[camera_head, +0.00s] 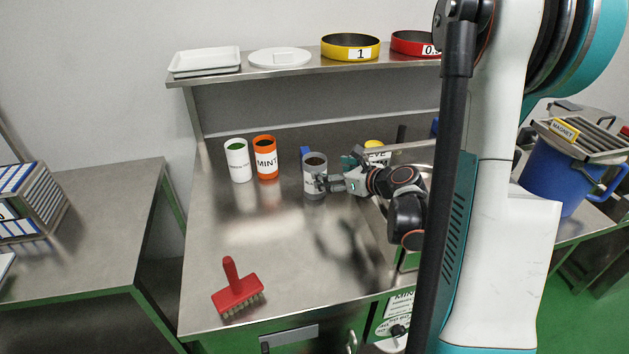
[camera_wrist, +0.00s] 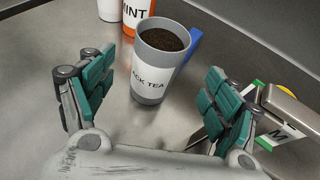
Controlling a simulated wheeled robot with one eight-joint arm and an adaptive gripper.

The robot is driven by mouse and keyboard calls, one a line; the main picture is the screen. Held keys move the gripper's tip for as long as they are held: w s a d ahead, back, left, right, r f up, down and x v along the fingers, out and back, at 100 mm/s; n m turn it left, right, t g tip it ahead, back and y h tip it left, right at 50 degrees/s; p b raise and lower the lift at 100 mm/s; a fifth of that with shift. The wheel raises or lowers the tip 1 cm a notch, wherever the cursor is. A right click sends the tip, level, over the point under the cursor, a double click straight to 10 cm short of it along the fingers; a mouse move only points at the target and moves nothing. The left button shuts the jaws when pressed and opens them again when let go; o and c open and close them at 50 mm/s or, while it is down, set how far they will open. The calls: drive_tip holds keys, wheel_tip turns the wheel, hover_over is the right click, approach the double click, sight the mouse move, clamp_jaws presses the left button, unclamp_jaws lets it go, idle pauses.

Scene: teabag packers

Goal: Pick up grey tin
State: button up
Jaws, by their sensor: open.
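The grey tin (camera_head: 314,163) stands upright on the steel bench, with dark contents and a white label. In the wrist view the grey tin (camera_wrist: 158,65) reads "...ACK TEA" and stands just ahead of and between my fingers. My gripper (camera_head: 322,183) is beside the tin on its near right side in the head view. In the wrist view my gripper (camera_wrist: 155,105) has its two green-padded fingers spread wide, with nothing between the pads. I cannot tell from the head view whether a finger touches the tin.
An orange "MINT" tin (camera_head: 265,160) and a white tin with green contents (camera_head: 237,162) stand to the left. A blue item (camera_wrist: 192,46) is right behind the grey tin. A metal bar (camera_wrist: 292,108) lies close to my right finger. A red brush (camera_head: 237,290) lies in front.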

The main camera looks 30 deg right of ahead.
sight(314, 166)
drive_tip(key=shift+x, duration=1.2)
drive_tip(key=shift+r+b+x, duration=0.2)
drive_tip(key=shift+b+x, duration=0.5)
drive_tip(key=shift+x, duration=0.75)
drive_tip(key=shift+r+b+x, duration=0.25)
drive_tip(key=shift+b+x, duration=0.4)
drive_tip(key=shift+x, duration=0.8)
drive_tip(key=shift+w+r, duration=0.1)
drive_tip(key=shift+c, duration=0.2)
drive_tip(key=c, duration=1.1)
